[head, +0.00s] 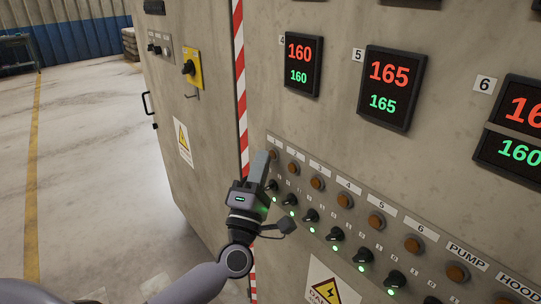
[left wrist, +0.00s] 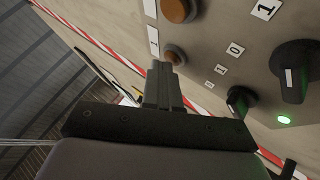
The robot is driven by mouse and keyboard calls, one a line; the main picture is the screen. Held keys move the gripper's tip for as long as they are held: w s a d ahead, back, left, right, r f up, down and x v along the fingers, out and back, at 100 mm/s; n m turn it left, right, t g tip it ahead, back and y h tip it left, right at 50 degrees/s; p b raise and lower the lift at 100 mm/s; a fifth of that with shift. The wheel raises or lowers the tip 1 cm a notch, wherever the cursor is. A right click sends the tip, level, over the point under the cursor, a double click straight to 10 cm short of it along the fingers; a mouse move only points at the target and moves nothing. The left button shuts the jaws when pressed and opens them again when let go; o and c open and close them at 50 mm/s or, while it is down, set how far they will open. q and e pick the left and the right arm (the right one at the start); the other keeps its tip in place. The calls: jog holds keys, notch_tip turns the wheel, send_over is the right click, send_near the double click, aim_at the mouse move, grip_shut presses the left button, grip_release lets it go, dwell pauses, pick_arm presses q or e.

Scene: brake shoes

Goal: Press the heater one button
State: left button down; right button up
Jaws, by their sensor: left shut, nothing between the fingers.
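The heater one button (head: 273,155) is the leftmost orange button in the row on the grey control panel, partly hidden by my gripper. It also shows in the left wrist view (left wrist: 175,54), just past the fingertips. My left gripper (head: 261,158) is shut and empty, with its tips at this button. In the left wrist view, the closed fingers (left wrist: 160,72) point at the button's lower left side. I cannot tell whether they touch it. My right gripper is not in view.
The heater two button (head: 293,167) is close to the right, with more orange buttons along the row. Black rotary knobs (head: 311,215) with green lamps stick out below. Red and green displays (head: 390,88) are above. Open floor (head: 90,150) lies left of the cabinet.

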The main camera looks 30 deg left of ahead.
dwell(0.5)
pick_arm(q)
jog(key=shift+s+a, duration=0.25)
jog(key=shift+s, duration=0.45)
jog(key=s, duration=0.1)
jog(key=s+a+p, duration=0.1)
jog(key=s, duration=0.1)
jog(key=s+a, duration=0.1)
jog(key=shift+s, duration=0.3)
dwell(0.6)
